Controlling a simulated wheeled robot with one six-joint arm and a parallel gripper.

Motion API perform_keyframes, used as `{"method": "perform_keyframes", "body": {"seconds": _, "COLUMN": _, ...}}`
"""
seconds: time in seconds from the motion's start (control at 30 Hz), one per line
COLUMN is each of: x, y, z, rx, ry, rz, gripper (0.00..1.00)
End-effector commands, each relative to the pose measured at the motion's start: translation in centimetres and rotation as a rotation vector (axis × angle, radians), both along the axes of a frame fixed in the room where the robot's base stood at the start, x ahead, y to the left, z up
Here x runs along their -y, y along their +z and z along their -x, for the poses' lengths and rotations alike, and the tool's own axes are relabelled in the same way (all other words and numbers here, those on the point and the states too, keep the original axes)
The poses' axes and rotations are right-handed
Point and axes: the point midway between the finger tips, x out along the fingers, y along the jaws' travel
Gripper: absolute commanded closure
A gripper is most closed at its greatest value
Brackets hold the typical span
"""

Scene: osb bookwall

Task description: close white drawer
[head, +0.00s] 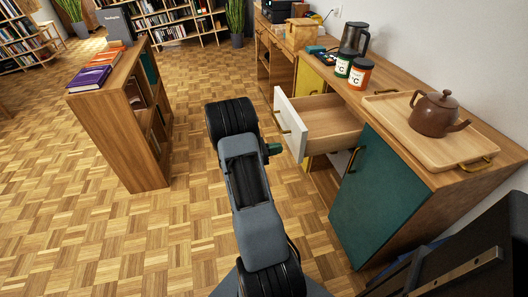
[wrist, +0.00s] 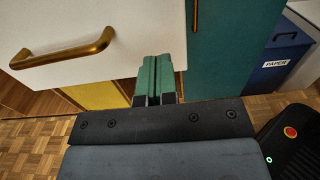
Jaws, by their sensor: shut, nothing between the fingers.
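The white drawer (head: 291,128) stands pulled out from the wooden counter, with its bare wooden inside showing. Its white front with a brass handle (wrist: 65,48) fills the upper left of the wrist view. My gripper (head: 273,149) is just left of the drawer front in the head view. In the wrist view its green fingers (wrist: 156,65) are together and empty, by the lower right corner of the white front and right of the handle. Whether they touch the front, I cannot tell.
A teal cabinet door (head: 375,195) is right of the drawer. A tray (head: 400,112) with a brown teapot (head: 437,115) and jars stand on the counter (head: 450,180). A low bookcase (head: 115,130) stands left. A blue bin (wrist: 275,62) labelled PAPER is right. Parquet between is clear.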

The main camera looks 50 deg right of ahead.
Motion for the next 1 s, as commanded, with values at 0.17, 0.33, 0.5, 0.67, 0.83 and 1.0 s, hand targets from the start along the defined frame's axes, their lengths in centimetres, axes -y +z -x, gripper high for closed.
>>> {"method": "perform_keyframes", "body": {"seconds": 0.17, "x": 2.2, "y": -0.1, "z": 1.7, "rx": 0.001, "ry": -0.003, "rz": -0.001, "gripper": 1.00}}
{"method": "perform_keyframes", "body": {"seconds": 0.33, "x": 3.5, "y": 0.0, "z": 2.6, "rx": 0.001, "ry": -0.002, "rz": 0.000, "gripper": 1.00}}
{"method": "perform_keyframes", "body": {"seconds": 0.5, "x": 4.1, "y": 0.0, "z": 3.0, "rx": 0.001, "ry": 0.000, "rz": 0.000, "gripper": 1.00}}
{"method": "perform_keyframes", "body": {"seconds": 0.67, "x": 4.2, "y": 0.0, "z": 3.1, "rx": 0.001, "ry": 0.000, "rz": 0.000, "gripper": 1.00}}
{"method": "perform_keyframes", "body": {"seconds": 0.83, "x": 4.2, "y": 0.0, "z": 3.1, "rx": 0.001, "ry": 0.000, "rz": 0.000, "gripper": 1.00}}
{"method": "perform_keyframes", "body": {"seconds": 1.0, "x": 4.3, "y": 0.0, "z": 3.1, "rx": 0.001, "ry": 0.007, "rz": -0.001, "gripper": 1.00}}
